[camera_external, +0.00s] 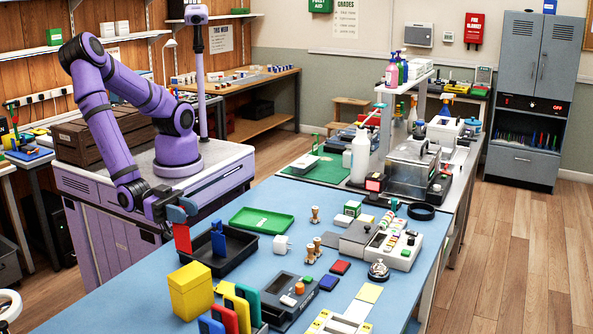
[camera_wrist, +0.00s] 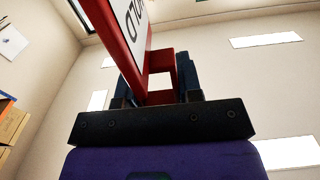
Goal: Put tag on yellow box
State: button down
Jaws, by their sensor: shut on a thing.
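My gripper (camera_external: 180,211) is shut on a red tag (camera_external: 182,238), which hangs down from the fingers over the left edge area of the blue table. In the wrist view the tag (camera_wrist: 128,52) is a red piece with a white face bearing dark letters, partly cut off by the frame. It stands between the dark fingers of my gripper (camera_wrist: 160,82). The yellow box (camera_external: 190,293) stands upright on the table at the front left, below and apart from the tag. The box does not show in the wrist view.
A black tray (camera_external: 245,246) holding a blue item lies just right of the tag. A green tray (camera_external: 262,220) is behind it. Several upright coloured pieces (camera_external: 243,309) stand close right of the yellow box. A dark device (camera_external: 290,297) lies farther right.

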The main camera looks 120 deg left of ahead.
jog(key=shift+w+d+f, duration=0.35)
jog(key=shift+w+f, duration=0.15)
jog(key=shift+f, duration=0.15)
jog(key=shift+w+d+f, duration=0.3)
jog(key=shift+w+f, duration=0.15)
jog(key=shift+f, duration=0.2)
jog(key=shift+w+d+f, duration=0.35)
jog(key=shift+w+f, duration=0.15)
jog(key=shift+f, duration=0.15)
jog(key=c, duration=0.8)
grip_release()
jog(key=shift+f, duration=0.1)
